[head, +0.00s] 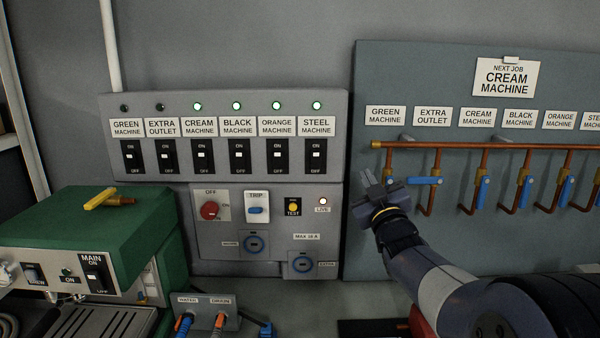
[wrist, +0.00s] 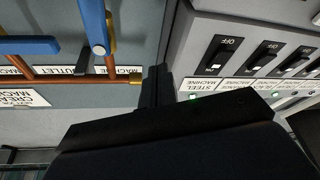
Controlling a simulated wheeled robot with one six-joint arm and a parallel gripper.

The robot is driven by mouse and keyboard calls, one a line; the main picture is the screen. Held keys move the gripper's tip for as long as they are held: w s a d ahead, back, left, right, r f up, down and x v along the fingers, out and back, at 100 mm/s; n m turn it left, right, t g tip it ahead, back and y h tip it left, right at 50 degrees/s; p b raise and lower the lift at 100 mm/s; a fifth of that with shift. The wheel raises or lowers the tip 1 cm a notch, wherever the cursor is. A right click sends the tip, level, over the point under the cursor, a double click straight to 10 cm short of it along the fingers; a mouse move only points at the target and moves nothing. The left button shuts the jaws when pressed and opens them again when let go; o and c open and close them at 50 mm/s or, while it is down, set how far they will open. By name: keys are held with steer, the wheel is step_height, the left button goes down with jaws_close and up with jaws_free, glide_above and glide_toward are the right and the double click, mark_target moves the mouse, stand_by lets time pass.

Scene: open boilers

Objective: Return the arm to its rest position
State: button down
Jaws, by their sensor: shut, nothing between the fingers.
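My gripper (head: 372,180) is shut and empty in the head view. It is raised in front of the gap between the grey switch panel (head: 338,150) and the blue-grey pipe board (head: 430,70), with my arm reaching in from the lower right. In the wrist view my gripper (wrist: 157,75) shows dark and closed, pointing toward the panels. It appears apart from the switches and the valves, though the exact distance to the wall is hard to tell.
Copper pipes (head: 470,146) with blue valve handles (head: 424,180) are close to the right of my gripper. A green machine (head: 100,225) with a yellow-handled valve (head: 103,198) on top stands at lower left. A socket block (head: 205,310) with plugged hoses sits on the counter.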

steer(key=r+m+h, duration=0.1)
steer(key=m, duration=0.1)
steer(key=r+m+h, duration=0.1)
steer(key=m, duration=0.1)
steer(key=r+m+h, duration=0.1)
steer(key=m, duration=0.2)
steer(key=shift+s+d+r, duration=0.25)
steer(key=shift+d+r, duration=0.05)
steer(key=shift+d, duration=0.1)
steer(key=shift+w, duration=0.1)
